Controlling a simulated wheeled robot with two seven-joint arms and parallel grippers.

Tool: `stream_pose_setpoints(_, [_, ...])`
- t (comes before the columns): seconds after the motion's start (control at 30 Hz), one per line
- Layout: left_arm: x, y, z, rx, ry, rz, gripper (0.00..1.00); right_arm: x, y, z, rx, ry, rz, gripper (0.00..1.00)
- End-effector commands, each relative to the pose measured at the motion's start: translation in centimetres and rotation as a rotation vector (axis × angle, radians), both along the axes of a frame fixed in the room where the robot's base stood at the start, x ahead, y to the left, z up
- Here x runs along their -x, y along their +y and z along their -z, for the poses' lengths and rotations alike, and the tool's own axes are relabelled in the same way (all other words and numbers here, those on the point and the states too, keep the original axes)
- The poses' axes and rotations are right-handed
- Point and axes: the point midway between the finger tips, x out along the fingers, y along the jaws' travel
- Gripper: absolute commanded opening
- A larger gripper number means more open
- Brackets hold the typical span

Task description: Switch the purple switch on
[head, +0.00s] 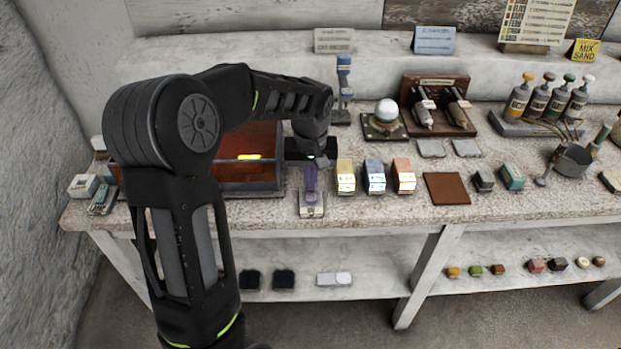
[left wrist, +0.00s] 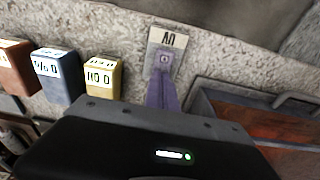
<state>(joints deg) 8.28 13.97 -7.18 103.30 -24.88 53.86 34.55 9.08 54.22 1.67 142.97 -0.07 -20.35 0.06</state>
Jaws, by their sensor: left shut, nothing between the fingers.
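The purple switch (head: 311,180) stands on a pale base plate near the front edge of the table in the head view. In the left wrist view its purple lever (left wrist: 162,92) runs from the labelled plate (left wrist: 166,48) down behind my gripper body. My left gripper (head: 311,160) is over the top end of the lever, shut and empty. The fingertips are hidden, so I cannot tell whether they touch the lever. My right gripper is not in view.
An open box (head: 250,184) with a glowing inside stands just left of the switch. Yellow (head: 345,177), blue (head: 375,177) and orange (head: 403,176) labelled blocks stand close on its right. A white sphere (head: 386,110) on a stand is behind. A brown mat (head: 447,188) lies further right.

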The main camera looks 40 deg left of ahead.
Motion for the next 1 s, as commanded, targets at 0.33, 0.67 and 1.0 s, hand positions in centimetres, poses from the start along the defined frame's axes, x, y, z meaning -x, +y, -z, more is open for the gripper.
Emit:
stream_pose_setpoints(0.33, [1.1, -0.8, -0.2, 0.002, 0.005, 0.001, 0.0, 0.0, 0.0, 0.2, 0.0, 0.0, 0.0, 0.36])
stream_pose_setpoints(0.67, [1.3, -1.0, -0.3, 0.001, 0.003, 0.0, 0.0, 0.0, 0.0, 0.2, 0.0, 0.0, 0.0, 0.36])
stream_pose_setpoints(1.0, [1.2, -0.8, -1.9, 0.0, 0.002, 0.001, 0.0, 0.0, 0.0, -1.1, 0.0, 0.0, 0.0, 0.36])
